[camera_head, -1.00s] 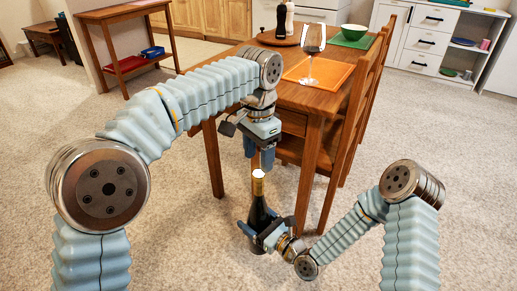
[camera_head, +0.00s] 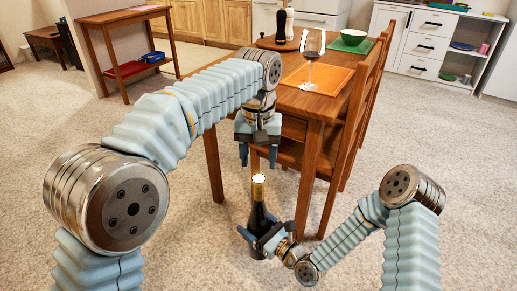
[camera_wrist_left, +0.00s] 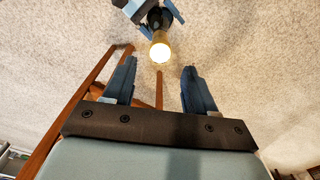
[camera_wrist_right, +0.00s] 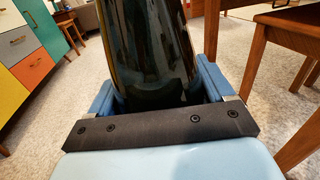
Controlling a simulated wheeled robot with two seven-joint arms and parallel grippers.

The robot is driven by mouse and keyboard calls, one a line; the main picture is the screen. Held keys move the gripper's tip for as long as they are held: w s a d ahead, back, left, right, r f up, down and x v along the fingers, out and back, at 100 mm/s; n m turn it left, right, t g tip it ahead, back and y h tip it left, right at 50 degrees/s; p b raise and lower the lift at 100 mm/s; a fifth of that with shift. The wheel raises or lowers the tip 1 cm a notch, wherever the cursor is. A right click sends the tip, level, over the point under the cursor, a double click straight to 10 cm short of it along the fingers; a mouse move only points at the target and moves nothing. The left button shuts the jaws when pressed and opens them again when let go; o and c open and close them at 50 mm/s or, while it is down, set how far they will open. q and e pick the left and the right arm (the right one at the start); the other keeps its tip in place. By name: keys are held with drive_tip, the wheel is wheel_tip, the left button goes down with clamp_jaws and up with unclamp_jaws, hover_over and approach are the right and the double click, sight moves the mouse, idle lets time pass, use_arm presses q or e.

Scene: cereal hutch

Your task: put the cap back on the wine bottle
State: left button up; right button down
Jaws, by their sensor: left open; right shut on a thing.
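The dark wine bottle (camera_head: 257,214) stands upright in my right gripper (camera_head: 260,238), which is shut around its body. Its dark glass fills the upper middle of the right wrist view (camera_wrist_right: 150,50). The bottle's neck is gold with a bright, pale round top (camera_head: 258,178). The top also shows in the left wrist view (camera_wrist_left: 160,52). I cannot tell whether this top is the cap, and no separate cap shows. My left gripper (camera_head: 258,162) points down above the bottle top, open and empty, with its fingers spread apart and clear of the bottle.
Open carpet surrounds the bottle.

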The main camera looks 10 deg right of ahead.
sight(259, 178)
use_arm(q)
wheel_tip(259, 178, down, 6)
drive_tip(key=shift+r, duration=0.1)
idle(0.4)
clamp_jaws()
drive_tip(key=shift+o, duration=0.5)
unclamp_jaws()
wheel_tip(259, 178, up, 12)
idle(0.6)
